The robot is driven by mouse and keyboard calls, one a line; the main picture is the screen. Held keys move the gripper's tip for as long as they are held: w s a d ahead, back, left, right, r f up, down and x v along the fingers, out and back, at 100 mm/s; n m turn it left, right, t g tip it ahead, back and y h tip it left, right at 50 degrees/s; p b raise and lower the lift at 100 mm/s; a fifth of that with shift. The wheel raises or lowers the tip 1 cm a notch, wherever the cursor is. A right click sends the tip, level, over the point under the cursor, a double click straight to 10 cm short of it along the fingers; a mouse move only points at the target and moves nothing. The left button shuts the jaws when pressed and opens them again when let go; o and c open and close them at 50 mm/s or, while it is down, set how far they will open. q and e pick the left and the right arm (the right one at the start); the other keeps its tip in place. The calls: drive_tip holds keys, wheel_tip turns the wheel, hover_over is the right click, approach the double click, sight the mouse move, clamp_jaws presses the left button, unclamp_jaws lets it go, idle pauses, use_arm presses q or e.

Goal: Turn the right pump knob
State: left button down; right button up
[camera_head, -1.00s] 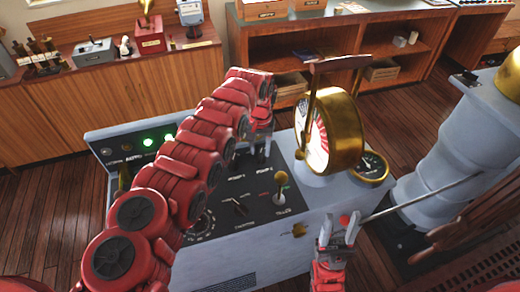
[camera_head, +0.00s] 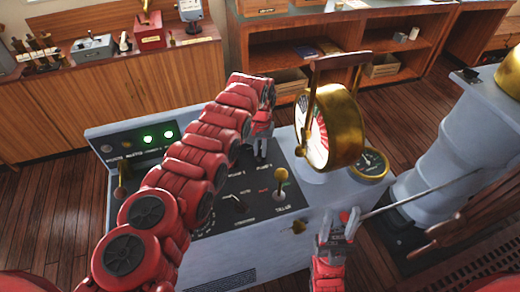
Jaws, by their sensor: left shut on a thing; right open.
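The grey control console (camera_head: 215,248) stands in the middle with a dark, labelled top panel (camera_head: 262,202). My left gripper (camera_head: 262,155) points down at the panel, just behind the right-hand of two pump labels. It is shut on the right pump knob, which is mostly hidden between the fingers, so its angle cannot be told. The left pump knob is hidden behind my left arm. My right gripper (camera_head: 338,224) is open and empty, in front of the console's right side.
A brass-tipped lever (camera_head: 281,188) and a black pointer knob (camera_head: 237,204) stand on the panel's front part. A large brass dial (camera_head: 340,128) with a wooden handle rises right of my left gripper.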

use_arm(q)
drive_tip(key=shift+n, duration=0.3)
drive_tip(key=n, duration=0.2)
drive_tip(key=shift+w+d+n, duration=0.1)
drive_tip(key=shift+d+n, duration=0.05)
drive_tip(key=shift+n, duration=0.15)
drive_tip(key=shift+f+n+b, duration=0.1)
drive_tip(key=shift+n+b, duration=0.4)
drive_tip(key=shift+n, duration=0.4)
drive_tip(key=n+b, duration=0.4)
drive_tip(key=n, duration=0.1)
drive_tip(key=shift+d+b, duration=0.2)
drive_tip(key=shift+b, duration=0.1)
drive_tip(key=shift+w+n+b, duration=0.1)
drive_tip(key=shift+n+b, duration=0.75)
drive_tip(key=shift+n, duration=0.15)
drive_tip(key=shift+r, duration=0.2)
drive_tip(key=c, duration=0.9)
unclamp_jaws()
drive_tip(key=shift+o, duration=0.2)
